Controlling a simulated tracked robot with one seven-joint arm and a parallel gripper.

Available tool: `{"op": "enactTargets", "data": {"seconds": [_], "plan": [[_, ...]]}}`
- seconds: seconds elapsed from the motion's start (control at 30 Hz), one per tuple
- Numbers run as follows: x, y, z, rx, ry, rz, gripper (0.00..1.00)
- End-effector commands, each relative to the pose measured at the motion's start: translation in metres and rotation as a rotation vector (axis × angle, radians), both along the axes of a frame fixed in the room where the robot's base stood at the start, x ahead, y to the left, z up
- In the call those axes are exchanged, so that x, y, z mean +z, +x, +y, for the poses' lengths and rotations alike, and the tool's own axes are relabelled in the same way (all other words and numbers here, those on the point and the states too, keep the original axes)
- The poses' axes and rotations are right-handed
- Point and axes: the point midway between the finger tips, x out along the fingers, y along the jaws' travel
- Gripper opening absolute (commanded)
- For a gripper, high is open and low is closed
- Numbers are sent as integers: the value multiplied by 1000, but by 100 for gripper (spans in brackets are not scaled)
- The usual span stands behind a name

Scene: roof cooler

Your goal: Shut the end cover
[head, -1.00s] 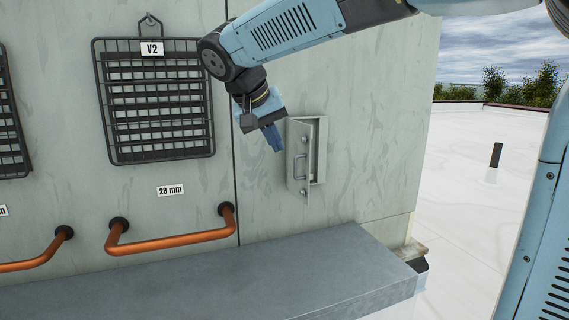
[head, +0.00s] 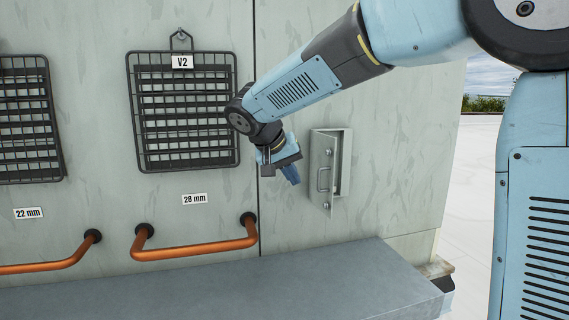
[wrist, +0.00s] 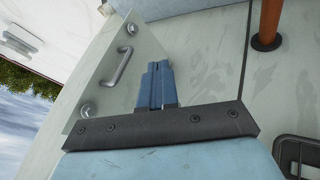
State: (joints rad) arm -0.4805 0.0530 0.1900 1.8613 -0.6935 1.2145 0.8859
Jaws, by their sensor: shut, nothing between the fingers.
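The end cover (head: 323,173) is a small grey hinged door with a bar handle on a shallow box (head: 345,162) on the pale wall. It stands partly open, with a gap along its right side. In the wrist view the cover (wrist: 112,72) shows with its handle and round knobs, left of the fingers. My gripper (head: 292,174) is shut and empty, with blue fingers pointing down, left of the cover. The fingers also show in the wrist view (wrist: 156,85). They look apart from the cover, but I cannot tell the exact distance.
A grey ledge (head: 250,288) runs along the wall below. A black wire rack (head: 183,110) labelled V2 hangs left of my gripper. Copper pipe handles (head: 195,248) stick out from the wall at lower left. The wall right of the box is clear.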

Motion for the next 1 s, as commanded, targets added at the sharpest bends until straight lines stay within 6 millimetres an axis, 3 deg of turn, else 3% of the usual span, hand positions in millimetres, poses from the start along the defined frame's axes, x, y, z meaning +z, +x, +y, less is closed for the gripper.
{"op": "enactTargets", "data": {"seconds": [0.1,0.3,1.0], "plan": [[0,2,-18,-2,0,0,0],[-1,5,-35,-1,-1,1,0],[-1,5,-45,36,0,0,0]]}}
